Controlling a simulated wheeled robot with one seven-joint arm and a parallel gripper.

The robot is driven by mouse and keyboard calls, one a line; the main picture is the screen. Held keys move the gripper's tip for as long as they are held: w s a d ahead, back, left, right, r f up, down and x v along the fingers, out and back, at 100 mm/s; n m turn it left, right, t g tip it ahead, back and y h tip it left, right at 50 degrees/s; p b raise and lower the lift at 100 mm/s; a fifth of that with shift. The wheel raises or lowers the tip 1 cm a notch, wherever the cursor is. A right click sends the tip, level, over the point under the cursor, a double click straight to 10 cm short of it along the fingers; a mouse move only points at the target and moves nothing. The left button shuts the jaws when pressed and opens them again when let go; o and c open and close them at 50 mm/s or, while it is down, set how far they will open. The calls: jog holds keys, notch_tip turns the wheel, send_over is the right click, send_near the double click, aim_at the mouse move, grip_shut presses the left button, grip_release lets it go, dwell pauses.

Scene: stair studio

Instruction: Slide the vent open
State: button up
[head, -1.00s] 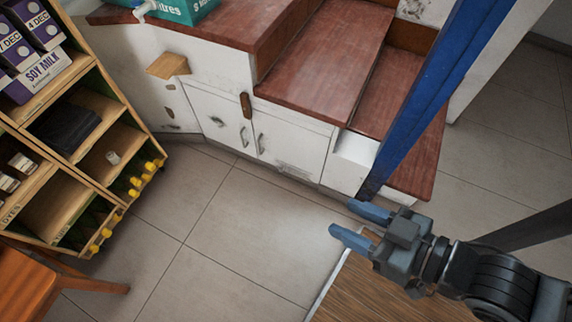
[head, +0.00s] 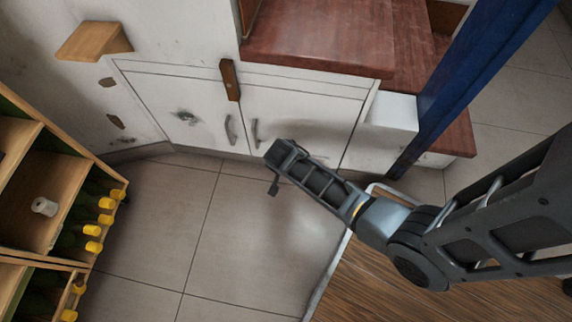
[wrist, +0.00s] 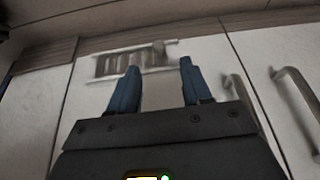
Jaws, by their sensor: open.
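The vent (wrist: 112,65) shows in the wrist view as a pale frame with dark slots at its left, set in a white cabinet front. A small greyish knob (wrist: 159,52) stands near the right of its slots. My gripper (wrist: 160,66) is open, its two blue fingers apart and pointing at the vent, the knob showing between them. Nothing is held. I cannot tell whether the fingers touch the knob. In the head view my wrist is in front of the white cabinet; the fingers and the vent cannot be made out there.
Two door handles (wrist: 298,97) lie right of the vent in the wrist view. In the head view, red-brown steps (head: 320,40) rise above the cabinet, a blue post (head: 470,75) stands right, and a wooden shelf (head: 60,185) stands left. Tiled floor (head: 160,215) is clear between.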

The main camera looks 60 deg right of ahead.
jog(key=shift+m, duration=0.3)
jog(key=b+x, duration=0.1)
jog(key=x, duration=0.2)
jog(key=b+x, duration=0.2)
jog(key=x, duration=0.1)
jog(key=d+b+x, duration=0.1)
jog(key=x, duration=0.2)
jog(key=shift+w+b, duration=0.1)
jog(key=shift+b, duration=0.25)
jog(key=shift+r, duration=0.1)
grip_shut()
